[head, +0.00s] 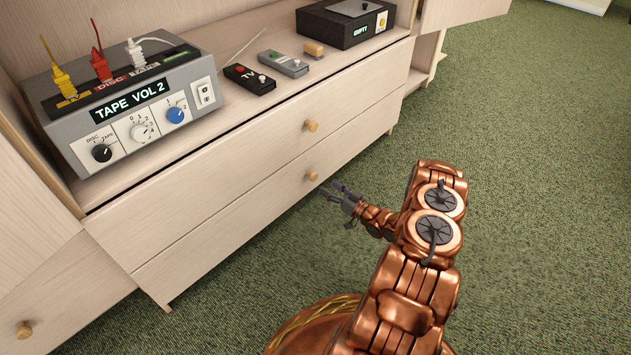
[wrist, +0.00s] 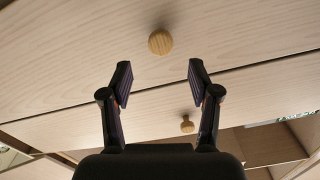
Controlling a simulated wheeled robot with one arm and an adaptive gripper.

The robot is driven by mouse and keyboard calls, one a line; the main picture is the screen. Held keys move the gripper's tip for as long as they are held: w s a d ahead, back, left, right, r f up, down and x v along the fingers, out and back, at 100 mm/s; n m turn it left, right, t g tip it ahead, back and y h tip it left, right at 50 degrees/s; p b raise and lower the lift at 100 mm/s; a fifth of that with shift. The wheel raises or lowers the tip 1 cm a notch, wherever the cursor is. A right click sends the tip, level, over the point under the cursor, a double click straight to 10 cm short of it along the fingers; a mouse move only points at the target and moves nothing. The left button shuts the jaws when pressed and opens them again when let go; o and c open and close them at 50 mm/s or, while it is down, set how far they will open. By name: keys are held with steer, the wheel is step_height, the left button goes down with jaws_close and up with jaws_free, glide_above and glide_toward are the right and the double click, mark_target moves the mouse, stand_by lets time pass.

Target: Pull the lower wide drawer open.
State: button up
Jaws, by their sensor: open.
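The lower wide drawer (head: 230,228) of the pale wood cabinet looks closed, its front level with the drawer above. Its round wooden knob (head: 311,175) shows in the head view, just up and left of my gripper (head: 331,190). In the wrist view that knob (wrist: 160,42) appears centred between and just beyond the open fingertips of my gripper (wrist: 160,68). The fingers are apart and hold nothing; no contact with the knob shows. The upper drawer (head: 230,172) also looks closed; its knob (head: 311,125) appears lower in the wrist view (wrist: 187,125).
Green carpet (head: 540,150) to the right is clear.

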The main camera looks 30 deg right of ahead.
mark_target(315, 178)
steer(key=b+x, duration=0.2)
steer(key=x, duration=0.5)
steer(key=shift+w+a, duration=0.1)
steer(key=shift+w, duration=0.1)
jaws_close()
stand_by(0.4)
